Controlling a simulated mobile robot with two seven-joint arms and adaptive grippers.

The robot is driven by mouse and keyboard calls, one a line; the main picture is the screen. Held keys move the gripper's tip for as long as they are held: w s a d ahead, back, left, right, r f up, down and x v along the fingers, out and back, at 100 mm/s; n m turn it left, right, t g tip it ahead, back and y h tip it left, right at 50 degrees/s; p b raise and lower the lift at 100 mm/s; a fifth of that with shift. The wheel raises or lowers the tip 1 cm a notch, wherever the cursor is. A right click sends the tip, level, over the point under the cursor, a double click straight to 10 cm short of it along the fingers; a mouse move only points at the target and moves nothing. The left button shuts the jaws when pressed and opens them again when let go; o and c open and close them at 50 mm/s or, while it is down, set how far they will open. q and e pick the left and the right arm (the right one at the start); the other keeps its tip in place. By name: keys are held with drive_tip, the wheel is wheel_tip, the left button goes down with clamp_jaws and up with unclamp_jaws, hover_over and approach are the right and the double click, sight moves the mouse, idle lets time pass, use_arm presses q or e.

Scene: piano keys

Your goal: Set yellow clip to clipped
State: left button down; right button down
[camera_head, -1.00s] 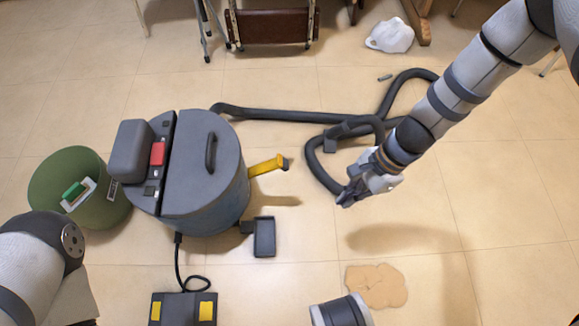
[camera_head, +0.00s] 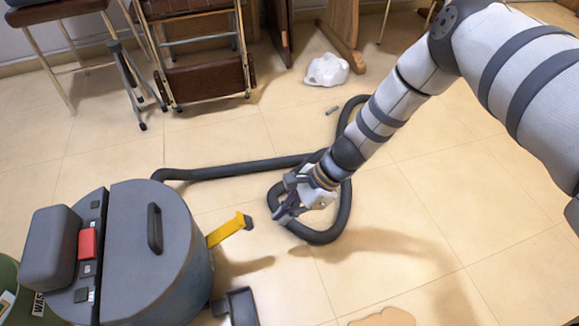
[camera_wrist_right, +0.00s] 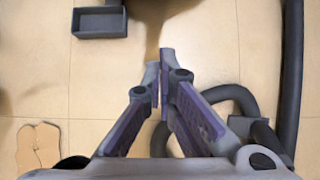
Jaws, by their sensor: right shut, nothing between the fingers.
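The yellow clip (camera_head: 228,229) sticks out to the right from the side of the grey drum-shaped vacuum (camera_head: 150,255) and is tilted slightly upward, with a dark end piece. It stands away from the drum wall at its outer end. My right gripper (camera_head: 277,211) is a short way right of the clip's outer end, apart from it in the picture. Its fingers look shut and empty in the right wrist view (camera_wrist_right: 161,62). I cannot make out the clip in that view. My left gripper is not in view.
A dark hose (camera_head: 240,167) runs behind and loops around under my right gripper. A dark tray-like foot (camera_head: 238,306) juts out below the clip. A white crumpled bag (camera_head: 327,70) and folded chairs (camera_head: 205,88) are farther back. Tiled floor is open to the right.

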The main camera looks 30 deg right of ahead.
drive_tip(key=a, duration=0.2)
drive_tip(key=w+a+b, duration=0.1)
drive_tip(key=a, duration=0.1)
drive_tip(key=shift+w+a, duration=0.1)
drive_tip(key=shift+a, duration=0.15)
drive_tip(key=shift+r, duration=0.1)
